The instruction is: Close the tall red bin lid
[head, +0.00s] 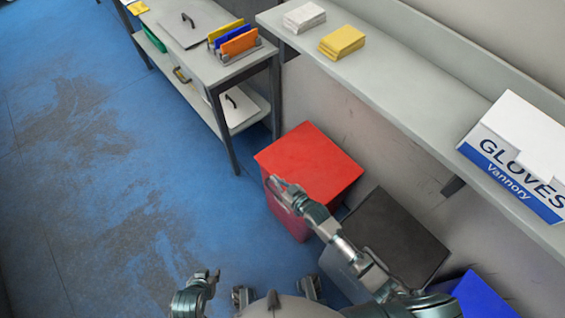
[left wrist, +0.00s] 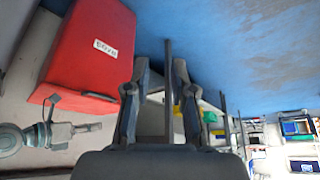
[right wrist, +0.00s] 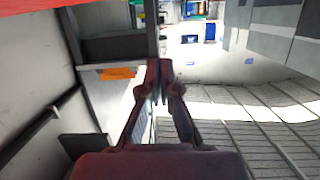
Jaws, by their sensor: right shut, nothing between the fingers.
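The tall red bin (head: 292,222) stands on the blue floor under the shelf. Its red lid (head: 315,160) looks flat over the top in the head view, with no clear gap. The bin's labelled side shows in the left wrist view (left wrist: 88,58). My right gripper (head: 278,186) is shut and empty at the lid's near left edge; whether it touches is unclear. Its fingertips meet in the right wrist view (right wrist: 160,76). My left gripper (head: 213,274) is low and left of the bin, its fingers apart and empty in the left wrist view (left wrist: 158,75).
A dark-topped bin (head: 398,238) and a blue bin (head: 483,298) stand right of the red one. The wall shelf (head: 400,95) holds a gloves box (head: 520,150). A grey cart (head: 222,75) stands behind left. The floor at left is clear.

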